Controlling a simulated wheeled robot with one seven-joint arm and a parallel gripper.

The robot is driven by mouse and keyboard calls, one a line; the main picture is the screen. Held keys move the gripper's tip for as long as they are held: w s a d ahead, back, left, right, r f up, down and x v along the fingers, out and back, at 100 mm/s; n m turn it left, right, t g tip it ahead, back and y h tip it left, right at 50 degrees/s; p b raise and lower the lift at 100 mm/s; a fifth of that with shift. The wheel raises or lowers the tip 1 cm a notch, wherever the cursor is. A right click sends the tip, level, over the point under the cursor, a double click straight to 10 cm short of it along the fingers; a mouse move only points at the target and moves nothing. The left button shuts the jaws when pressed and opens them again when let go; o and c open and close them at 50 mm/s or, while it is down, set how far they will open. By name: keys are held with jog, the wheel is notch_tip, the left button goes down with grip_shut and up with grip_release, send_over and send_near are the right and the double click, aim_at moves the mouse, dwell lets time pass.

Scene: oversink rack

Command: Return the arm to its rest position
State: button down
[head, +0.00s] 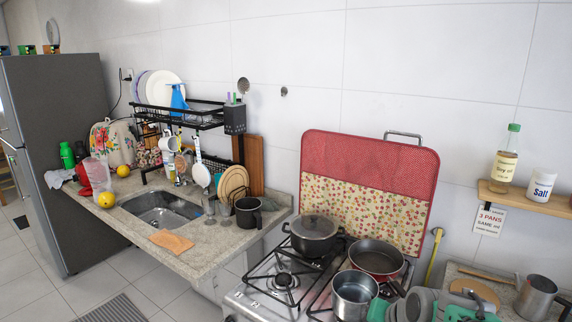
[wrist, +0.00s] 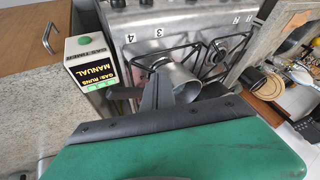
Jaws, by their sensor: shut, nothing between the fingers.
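My arm shows in the head view as grey and green parts (head: 440,306) at the bottom right, in front of the stove and the right-hand counter. My gripper (wrist: 157,82) shows in the wrist view as dark narrow fingers beyond the green and black casing. It is shut and empty. A metal pan or cup (wrist: 178,82) appears just beyond the fingers; I cannot tell whether they touch.
The stove (head: 262,300) bears a lidded pot (head: 314,236), a frying pan (head: 376,258) and a saucepan (head: 353,295) near my arm. A gas timer box (wrist: 91,62) stands left in the wrist view. A shelf (head: 530,200) holds bottles at right.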

jog(key=s+a+f+n+g+h, duration=0.1)
jog(key=s+a+n+g, duration=0.2)
jog(key=s, duration=0.6)
jog(key=s+a+f+n+g+h, duration=0.1)
jog(key=s+a+n+g, duration=0.15)
jog(key=s, duration=0.55)
jog(key=shift+m+t, duration=0.25)
jog(key=shift+t, duration=0.7)
jog(key=b+x, duration=0.2)
jog(key=b, duration=0.2)
jog(key=w+b+x, duration=0.1)
jog(key=b+x, duration=0.2)
jog(key=b, duration=0.1)
jog(key=shift+w+a+f+b, duration=0.15)
jog(key=shift+b, duration=0.15)
jog(key=c, duration=2.1)
grip_release()
